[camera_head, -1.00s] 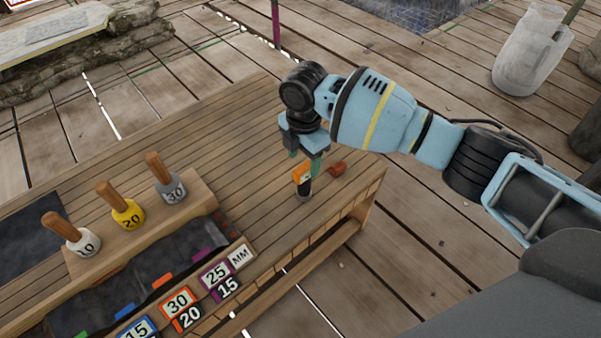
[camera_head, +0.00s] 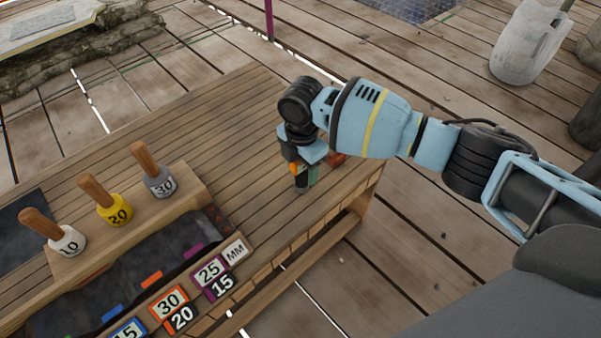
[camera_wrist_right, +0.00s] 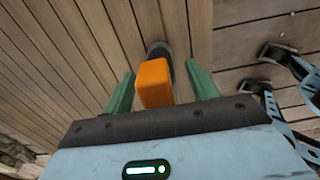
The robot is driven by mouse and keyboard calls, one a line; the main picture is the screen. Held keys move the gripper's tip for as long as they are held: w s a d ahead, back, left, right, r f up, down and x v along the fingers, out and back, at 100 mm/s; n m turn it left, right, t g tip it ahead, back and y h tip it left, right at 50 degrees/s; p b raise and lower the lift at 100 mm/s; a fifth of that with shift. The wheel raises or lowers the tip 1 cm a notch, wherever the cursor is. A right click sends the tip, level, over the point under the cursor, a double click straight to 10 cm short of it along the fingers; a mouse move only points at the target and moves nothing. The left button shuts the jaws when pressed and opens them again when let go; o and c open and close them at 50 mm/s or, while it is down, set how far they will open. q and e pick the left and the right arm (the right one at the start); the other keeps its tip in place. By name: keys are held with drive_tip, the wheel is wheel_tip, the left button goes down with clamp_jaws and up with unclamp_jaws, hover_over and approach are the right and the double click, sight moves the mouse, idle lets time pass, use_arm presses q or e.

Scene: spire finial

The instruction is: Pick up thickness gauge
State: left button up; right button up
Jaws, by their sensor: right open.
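The thickness gauge (camera_head: 300,181) stands upright on the wooden table near its right end, with an orange top and a dark and grey lower body. In the right wrist view its orange block (camera_wrist_right: 155,83) lies between my two green fingers, with visible space on both sides. My right gripper (camera_head: 303,172) points down over the gauge and is open around its upper part, and it also shows in the right wrist view (camera_wrist_right: 161,92). The gripper covers part of the gauge in the head view. My left gripper is not in view.
A small red-brown object (camera_head: 337,158) lies just behind my right gripper. A wooden rack (camera_head: 190,195) holds several handled pieces marked 10, 20 and 30. A dark tray with coloured number tags (camera_head: 168,301) lies along the front. The table's right edge is close to the gauge.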

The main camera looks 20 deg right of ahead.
drive_tip(key=shift+f, duration=0.1)
drive_tip(key=c, duration=1.2)
drive_tip(key=shift+o, duration=0.2)
